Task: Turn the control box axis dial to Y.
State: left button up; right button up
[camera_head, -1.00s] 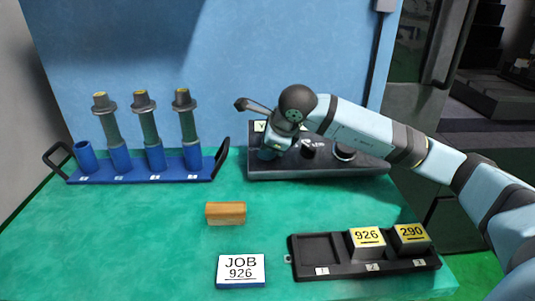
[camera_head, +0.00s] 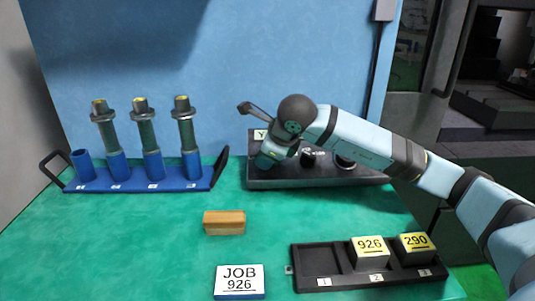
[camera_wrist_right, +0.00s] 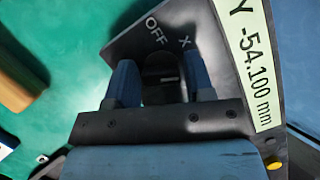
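The control box (camera_head: 365,178) is a dark box at the back of the table, with several black knobs. My right gripper (camera_head: 271,160) reaches down over its left end and hides the axis dial in the head view. In the right wrist view the dark axis dial (camera_wrist_right: 163,72) sits between the two blue fingers of my right gripper (camera_wrist_right: 160,78), which appear to press on both sides. The labels OFF and X show beyond the dial. The box's display (camera_wrist_right: 249,60) reads Y -54.100 mm. My left gripper is not in view.
A blue rack (camera_head: 138,183) with several sockets and three electrode holders stands left. A wooden block (camera_head: 224,222), a JOB 926 card (camera_head: 239,281) and a black tray (camera_head: 317,260) with blocks 926 and 290 lie in front. The green table is clear between them.

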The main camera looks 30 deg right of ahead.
jog(key=shift+o, duration=1.1)
jog(key=shift+s+r, duration=0.15)
jog(key=shift+r, duration=0.1)
jog(key=p+v, duration=0.1)
jog(key=v, duration=0.3)
jog(key=shift+s+r, duration=0.1)
jog(key=shift+r, duration=0.15)
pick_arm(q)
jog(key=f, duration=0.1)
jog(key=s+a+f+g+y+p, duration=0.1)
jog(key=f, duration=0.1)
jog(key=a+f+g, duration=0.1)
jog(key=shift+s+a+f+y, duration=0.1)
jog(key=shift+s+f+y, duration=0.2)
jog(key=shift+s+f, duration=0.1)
pick_arm(e)
jog(key=v, duration=0.8)
jog(key=shift+s+r, duration=0.3)
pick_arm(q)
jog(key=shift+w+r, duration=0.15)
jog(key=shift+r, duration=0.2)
